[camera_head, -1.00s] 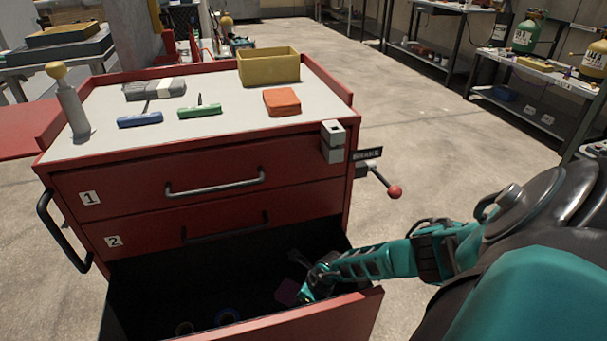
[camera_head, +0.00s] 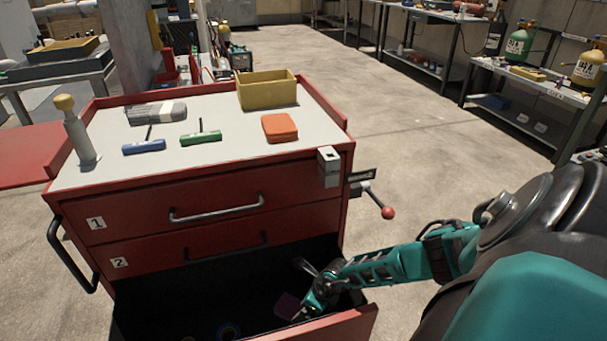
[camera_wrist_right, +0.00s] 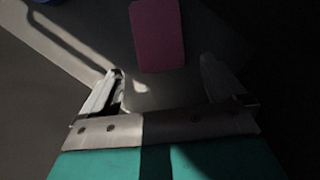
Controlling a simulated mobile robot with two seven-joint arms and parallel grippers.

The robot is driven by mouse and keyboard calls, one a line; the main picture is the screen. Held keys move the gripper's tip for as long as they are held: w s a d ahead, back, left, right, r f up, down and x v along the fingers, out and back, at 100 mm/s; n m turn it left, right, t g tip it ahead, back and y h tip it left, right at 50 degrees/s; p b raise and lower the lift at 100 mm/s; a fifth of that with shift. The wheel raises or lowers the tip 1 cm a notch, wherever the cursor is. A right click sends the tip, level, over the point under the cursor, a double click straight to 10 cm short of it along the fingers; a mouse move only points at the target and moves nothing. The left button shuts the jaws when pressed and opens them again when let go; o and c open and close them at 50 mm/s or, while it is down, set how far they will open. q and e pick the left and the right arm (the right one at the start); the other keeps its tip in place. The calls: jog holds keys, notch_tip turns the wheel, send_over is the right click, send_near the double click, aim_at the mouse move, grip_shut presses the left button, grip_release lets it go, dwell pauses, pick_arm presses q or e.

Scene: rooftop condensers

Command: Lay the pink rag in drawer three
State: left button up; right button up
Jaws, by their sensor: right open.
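The pink rag (camera_wrist_right: 158,35) lies flat on the floor of the open bottom drawer (camera_head: 190,295) of the red cabinet. In the head view the rag (camera_head: 287,306) is a small dark pink patch beside my right gripper (camera_head: 312,300). My right gripper reaches down into the drawer's right side. In the wrist view the right gripper (camera_wrist_right: 162,92) is open, its fingers apart and empty, and the rag lies just beyond the fingertips. Drawers labelled 1 (camera_head: 97,223) and 2 (camera_head: 119,262) are shut above. My left gripper is not in view.
The cabinet top (camera_head: 215,155) holds a yellow bin (camera_head: 266,93), an orange folded cloth (camera_head: 279,128), blue (camera_head: 144,147) and green (camera_head: 201,138) tools, a grey bundle (camera_head: 156,112) and a yellow-capped bottle (camera_head: 77,130). A red-knobbed lever (camera_head: 387,212) juts out on the right. Round items lie in the drawer.

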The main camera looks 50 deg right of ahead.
jog(key=p+v, duration=0.4)
jog(key=v, duration=0.2)
jog(key=shift+r, duration=0.2)
jog(key=shift+s, duration=0.1)
